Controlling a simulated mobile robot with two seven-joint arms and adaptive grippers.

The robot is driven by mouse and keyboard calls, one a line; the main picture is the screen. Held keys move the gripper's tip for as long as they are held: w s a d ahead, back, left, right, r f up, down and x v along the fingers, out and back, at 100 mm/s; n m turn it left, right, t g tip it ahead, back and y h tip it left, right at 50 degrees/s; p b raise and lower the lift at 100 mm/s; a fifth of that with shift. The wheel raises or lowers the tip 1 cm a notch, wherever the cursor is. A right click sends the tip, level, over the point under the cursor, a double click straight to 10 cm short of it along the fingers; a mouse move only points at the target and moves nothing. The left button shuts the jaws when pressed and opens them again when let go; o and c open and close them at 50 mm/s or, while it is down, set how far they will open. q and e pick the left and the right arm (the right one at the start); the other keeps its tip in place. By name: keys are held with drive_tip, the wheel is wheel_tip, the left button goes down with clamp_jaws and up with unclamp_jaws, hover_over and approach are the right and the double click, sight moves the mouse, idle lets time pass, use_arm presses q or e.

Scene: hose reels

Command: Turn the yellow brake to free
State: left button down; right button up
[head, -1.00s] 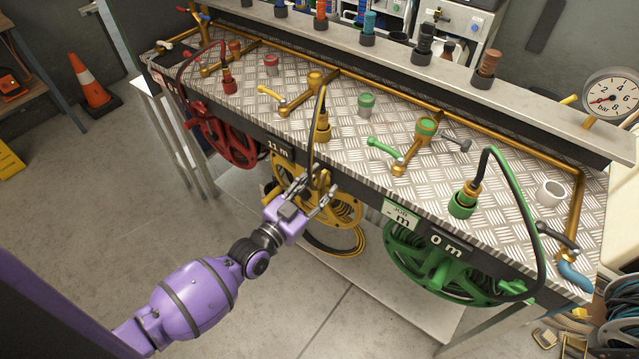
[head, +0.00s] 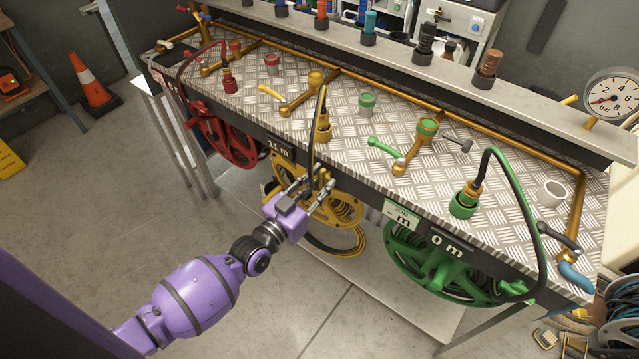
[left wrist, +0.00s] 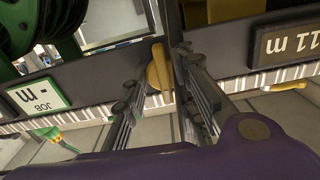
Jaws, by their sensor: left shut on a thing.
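The yellow brake (left wrist: 158,68) is a small yellow lever on the dark front rail of the bench, seen upside down in the left wrist view. My left gripper (left wrist: 152,82) has its fingers on either side of it and is shut on it. In the head view my left gripper (head: 318,184) is at the bench's front edge, in front of the yellow reel (head: 346,212), and hides the brake there. The "11 m" sign (head: 281,148) is just left of the gripper. My right gripper is in neither view.
The green reel (head: 440,268) hangs to the right and the red reel (head: 232,142) to the left. A dark hose (head: 314,130) rises close beside my left gripper to a yellow fitting (head: 323,127). The floor in front is clear.

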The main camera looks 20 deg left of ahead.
use_arm(q)
drive_tip(key=shift+s+d+f, duration=0.1)
drive_tip(key=shift+d, duration=0.1)
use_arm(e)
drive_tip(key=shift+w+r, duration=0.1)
use_arm(q)
drive_tip(key=c, duration=1.7)
unclamp_jaws()
drive_tip(key=shift+o, duration=0.8)
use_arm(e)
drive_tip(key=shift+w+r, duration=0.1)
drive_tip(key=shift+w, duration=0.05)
use_arm(q)
drive_tip(key=shift+s+a, duration=0.1)
drive_tip(key=shift+s, duration=0.05)
drive_tip(key=v, duration=1.1)
drive_tip(key=shift+s, duration=0.35)
